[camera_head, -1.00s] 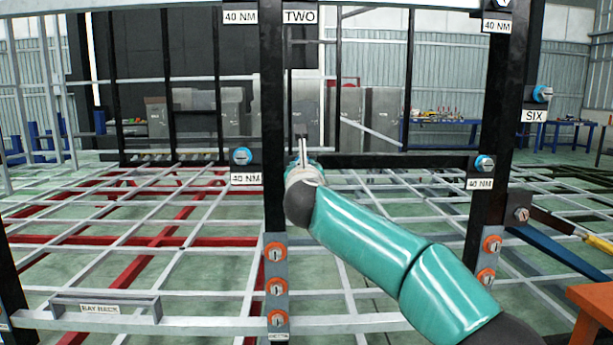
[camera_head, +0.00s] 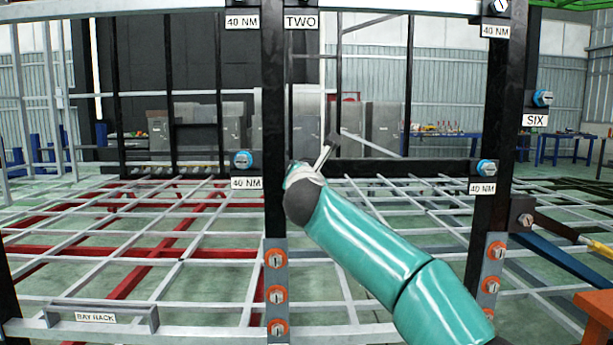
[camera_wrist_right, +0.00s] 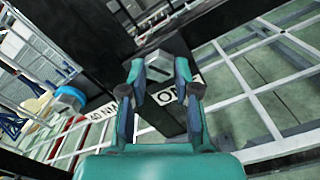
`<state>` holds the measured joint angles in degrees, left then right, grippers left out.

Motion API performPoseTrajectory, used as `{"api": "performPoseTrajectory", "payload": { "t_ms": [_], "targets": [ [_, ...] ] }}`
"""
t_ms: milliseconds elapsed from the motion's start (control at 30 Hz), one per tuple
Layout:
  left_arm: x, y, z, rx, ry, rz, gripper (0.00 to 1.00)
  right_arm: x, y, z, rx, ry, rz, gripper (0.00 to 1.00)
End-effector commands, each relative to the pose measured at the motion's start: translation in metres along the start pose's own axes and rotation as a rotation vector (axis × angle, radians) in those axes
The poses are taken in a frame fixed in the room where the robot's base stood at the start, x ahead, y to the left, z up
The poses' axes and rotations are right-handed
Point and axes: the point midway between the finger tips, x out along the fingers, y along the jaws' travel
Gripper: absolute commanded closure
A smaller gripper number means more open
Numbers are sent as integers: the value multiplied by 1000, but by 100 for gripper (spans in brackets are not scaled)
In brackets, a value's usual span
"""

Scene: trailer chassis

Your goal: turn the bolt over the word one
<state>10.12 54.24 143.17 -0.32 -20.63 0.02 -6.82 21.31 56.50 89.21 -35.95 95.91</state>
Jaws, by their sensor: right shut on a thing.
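My right gripper (camera_wrist_right: 161,78) has its two fingers on either side of a grey slotted bolt head (camera_wrist_right: 158,66) in the right wrist view, shut on it. The white label with the word one (camera_wrist_right: 178,95) sits just below the bolt on the black frame, partly covered by a finger. In the head view my right arm reaches in from the lower right to the black post, and the gripper (camera_head: 322,158) is seen from behind, tilted to the right. The bolt and its label are hidden there behind my wrist. My left gripper is not in view.
Orange-ringed bolts (camera_head: 276,258) line the post below. The bolt over label six (camera_head: 535,121) is at right. Black posts and the BAY RACK (camera_head: 103,318) stand near.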

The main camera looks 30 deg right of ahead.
Motion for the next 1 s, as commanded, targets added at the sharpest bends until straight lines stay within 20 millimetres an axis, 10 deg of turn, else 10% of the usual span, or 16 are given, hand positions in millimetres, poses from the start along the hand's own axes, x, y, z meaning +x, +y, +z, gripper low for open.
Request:
{"api": "performPoseTrajectory", "payload": {
  "t_ms": [367, 400, 533, 1000],
  "targets": [
    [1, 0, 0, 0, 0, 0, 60, 1, -3, -2, 4, 4, -10, 100],
    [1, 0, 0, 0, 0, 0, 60, 1, -3, -2, 4, 4, -10, 66],
    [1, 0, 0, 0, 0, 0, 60, 0, -3, -2, 4, 2, -8, 44],
    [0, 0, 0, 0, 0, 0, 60, -6, -1, 1, 3, -1, -3, 44]
  ]
}}
